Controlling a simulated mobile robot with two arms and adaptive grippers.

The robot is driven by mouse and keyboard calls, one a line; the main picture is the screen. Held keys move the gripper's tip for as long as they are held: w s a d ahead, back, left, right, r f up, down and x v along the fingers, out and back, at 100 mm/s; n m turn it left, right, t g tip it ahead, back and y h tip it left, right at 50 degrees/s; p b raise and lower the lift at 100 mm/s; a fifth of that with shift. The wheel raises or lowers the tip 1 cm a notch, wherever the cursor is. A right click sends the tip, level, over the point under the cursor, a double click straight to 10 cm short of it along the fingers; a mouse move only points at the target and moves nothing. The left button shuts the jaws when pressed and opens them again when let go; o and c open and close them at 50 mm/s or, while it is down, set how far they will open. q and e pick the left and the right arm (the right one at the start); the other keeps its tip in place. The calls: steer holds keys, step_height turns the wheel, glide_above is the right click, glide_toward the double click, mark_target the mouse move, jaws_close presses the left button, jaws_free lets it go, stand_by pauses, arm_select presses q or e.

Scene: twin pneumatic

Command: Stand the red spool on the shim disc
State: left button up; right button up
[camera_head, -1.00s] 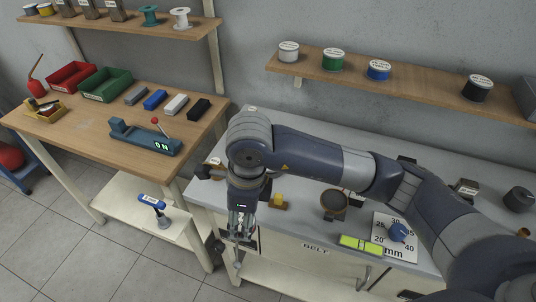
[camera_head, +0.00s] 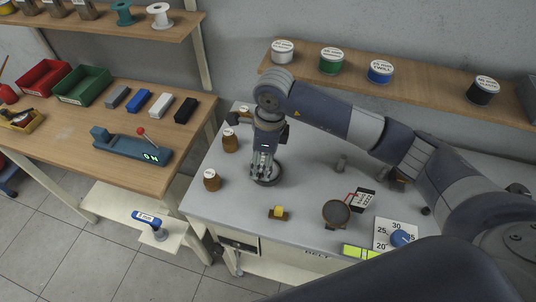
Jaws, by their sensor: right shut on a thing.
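My right gripper (camera_head: 264,174) points down over the grey bench, left of its middle. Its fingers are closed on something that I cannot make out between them. A dark round disc or dish (camera_head: 277,181) lies right at the fingertips; whether it is the shim disc, and whether it touches what I hold, I cannot tell. I cannot pick out the red spool; the gripper may hide it. My left gripper is not in view.
Amber jars (camera_head: 212,181) stand left of the gripper. A yellow block on a brown base (camera_head: 278,213), a round dark-topped stand (camera_head: 336,212) and a blue dial (camera_head: 401,238) sit nearer the front. Bare grey bench (camera_head: 310,180) lies right of the gripper. A shelf (camera_head: 420,90) hangs behind.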

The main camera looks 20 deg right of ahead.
steer(key=shift+w+d+p, duration=0.35)
steer(key=shift+w+d, duration=0.5)
steer(key=shift+d, duration=0.1)
steer(key=f, duration=0.1)
steer(key=f+p, duration=0.2)
steer(key=shift+w+d+f, duration=0.1)
steer(key=shift+w+d, duration=0.1)
steer(key=shift+d, duration=0.05)
steer(key=shift+f, duration=0.45)
steer(key=o, duration=1.2)
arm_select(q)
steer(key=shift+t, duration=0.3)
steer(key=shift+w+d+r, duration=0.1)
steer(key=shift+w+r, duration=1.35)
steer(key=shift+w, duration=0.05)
arm_select(e)
steer(key=shift+o, duration=0.2)
